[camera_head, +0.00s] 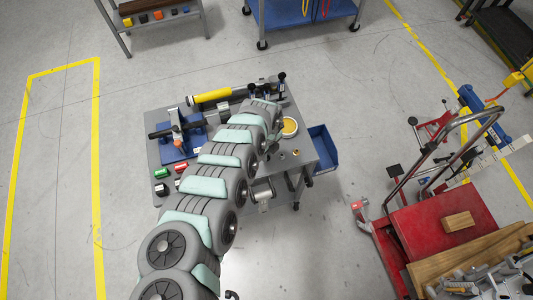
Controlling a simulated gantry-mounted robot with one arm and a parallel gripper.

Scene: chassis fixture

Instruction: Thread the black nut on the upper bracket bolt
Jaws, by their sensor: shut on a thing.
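My grey arm with pale green pads reaches from the bottom of the picture up to the workbench (165,185). Its far end is over the back right part of the bench, beside a metal fixture with black knobs (282,76). My gripper is hidden behind the end of the arm, so I cannot see its fingers or anything in them. I cannot make out the black nut, the upper bracket or its bolt; they are hidden or too small to tell.
A yellow and black cylinder (211,96) lies at the back of the bench. A blue vise-like fixture (178,150) stands on the left. Red and green pieces (162,172) lie near the front left. A round yellow dish (289,126) and a blue bin (323,148) are on the right.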

